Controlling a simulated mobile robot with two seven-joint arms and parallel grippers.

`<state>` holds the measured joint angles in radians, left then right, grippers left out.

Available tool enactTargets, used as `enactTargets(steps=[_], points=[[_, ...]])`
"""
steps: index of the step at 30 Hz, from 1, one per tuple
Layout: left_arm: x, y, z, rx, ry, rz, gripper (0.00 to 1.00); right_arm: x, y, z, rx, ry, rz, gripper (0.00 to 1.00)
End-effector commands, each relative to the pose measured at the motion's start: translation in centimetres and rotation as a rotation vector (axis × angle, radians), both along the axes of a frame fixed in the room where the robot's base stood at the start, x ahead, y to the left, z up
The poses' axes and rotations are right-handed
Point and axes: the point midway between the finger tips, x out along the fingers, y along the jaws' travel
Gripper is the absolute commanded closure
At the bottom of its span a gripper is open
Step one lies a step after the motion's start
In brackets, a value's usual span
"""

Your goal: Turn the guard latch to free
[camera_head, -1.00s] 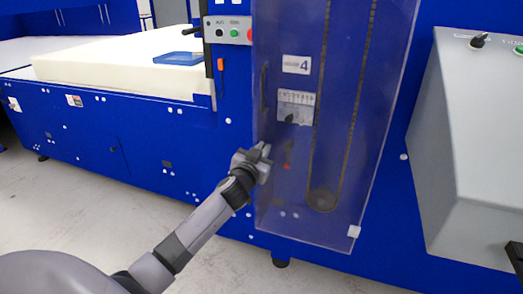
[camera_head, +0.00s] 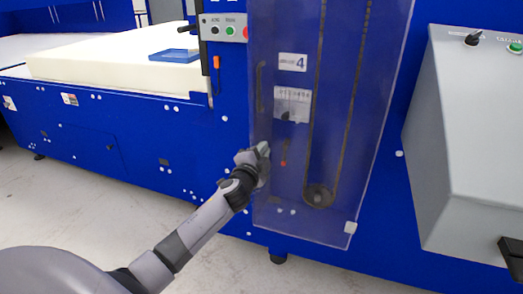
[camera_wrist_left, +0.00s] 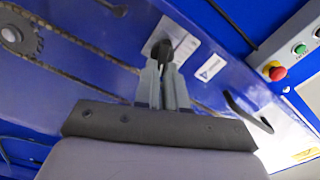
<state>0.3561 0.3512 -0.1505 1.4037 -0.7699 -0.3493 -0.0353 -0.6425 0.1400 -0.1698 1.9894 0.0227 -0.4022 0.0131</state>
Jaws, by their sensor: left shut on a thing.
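My left gripper (camera_head: 265,150) is at the lower left edge of the clear guard (camera_head: 345,130), below the guard's dark upright handle (camera_head: 260,88). In the left wrist view its two grey fingers (camera_wrist_left: 162,68) are close together, shut on a small part that they mostly hide. I take this part to be the guard latch, but its angle cannot be told. A dark knob on a pale plate (camera_wrist_left: 184,40) shows at the fingertips; whether the fingers touch that knob cannot be told.
Behind the guard are a chain with a sprocket (camera_head: 318,195), a scale plate (camera_head: 293,103) and a small red-tipped lever (camera_head: 284,161). A foam block (camera_head: 105,62) lies at the left. A grey console (camera_head: 470,145) stands at the right. Floor at lower left is clear.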

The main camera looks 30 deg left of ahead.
Motion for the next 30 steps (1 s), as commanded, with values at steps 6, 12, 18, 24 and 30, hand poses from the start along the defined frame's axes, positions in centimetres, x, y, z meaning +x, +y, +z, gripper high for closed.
enactTargets(steps=[6,12,18,24,30], points=[[0.02,-0.07,-0.30,0.177,0.043,0.000,1.00,-0.01,-0.04,0.11,-0.001,-0.001,0.000,0.57],[0.02,-0.08,-0.47,0.299,0.073,0.000,1.00,-0.03,-0.10,0.18,-0.004,-0.002,0.002,0.57],[0.02,-0.09,-0.58,0.373,0.091,0.000,1.00,-0.05,-0.16,0.19,-0.006,-0.001,0.003,0.57],[0.02,-0.11,-0.64,0.404,0.098,0.000,1.00,-0.07,-0.17,0.20,-0.007,-0.002,0.004,0.57],[0.01,-0.10,-0.65,0.412,0.100,0.000,1.00,-0.08,-0.16,0.18,-0.006,-0.001,0.003,0.57]])
